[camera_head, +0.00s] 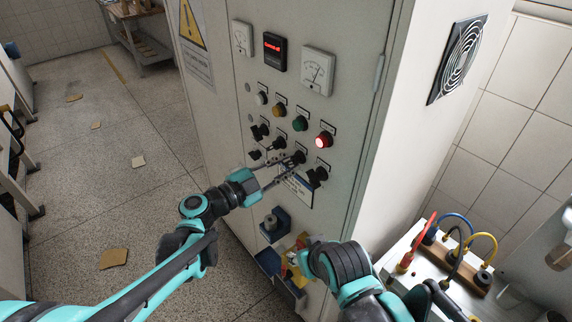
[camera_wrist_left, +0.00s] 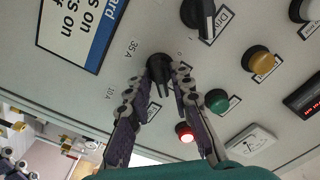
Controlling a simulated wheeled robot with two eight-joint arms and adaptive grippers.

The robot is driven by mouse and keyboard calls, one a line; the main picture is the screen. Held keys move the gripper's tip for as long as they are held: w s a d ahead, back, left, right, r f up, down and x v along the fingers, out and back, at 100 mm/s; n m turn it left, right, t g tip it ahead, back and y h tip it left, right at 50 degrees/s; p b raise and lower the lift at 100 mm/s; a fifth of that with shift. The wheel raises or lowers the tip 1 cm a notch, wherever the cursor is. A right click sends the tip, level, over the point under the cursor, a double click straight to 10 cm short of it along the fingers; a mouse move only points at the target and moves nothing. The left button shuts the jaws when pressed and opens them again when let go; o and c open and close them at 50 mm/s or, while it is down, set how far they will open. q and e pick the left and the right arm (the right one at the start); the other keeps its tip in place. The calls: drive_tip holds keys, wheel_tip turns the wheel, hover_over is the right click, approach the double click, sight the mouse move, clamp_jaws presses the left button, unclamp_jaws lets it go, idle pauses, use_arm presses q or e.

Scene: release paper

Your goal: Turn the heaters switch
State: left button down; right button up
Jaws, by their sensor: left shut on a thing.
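The control cabinet (camera_head: 352,120) carries several black rotary switches below a row of coloured buttons. My left gripper (camera_head: 288,166) reaches its lower switch row from the left. In the left wrist view, its two fingers (camera_wrist_left: 156,84) are on either side of a black switch knob (camera_wrist_left: 160,66) and shut on it. The fingers cover part of the knob. I cannot read a heaters label beside it. Another black switch (camera_wrist_left: 198,15) is at the top of the wrist view, apart from the fingers.
A lit red button (camera_head: 325,140) and a green button (camera_head: 300,123) are above the switches. Gauges are higher up. A bench with coloured cables (camera_head: 455,245) stands at right.

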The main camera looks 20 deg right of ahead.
use_arm(q)
drive_tip(key=c, duration=1.6)
unclamp_jaws()
drive_tip(key=v, duration=1.2)
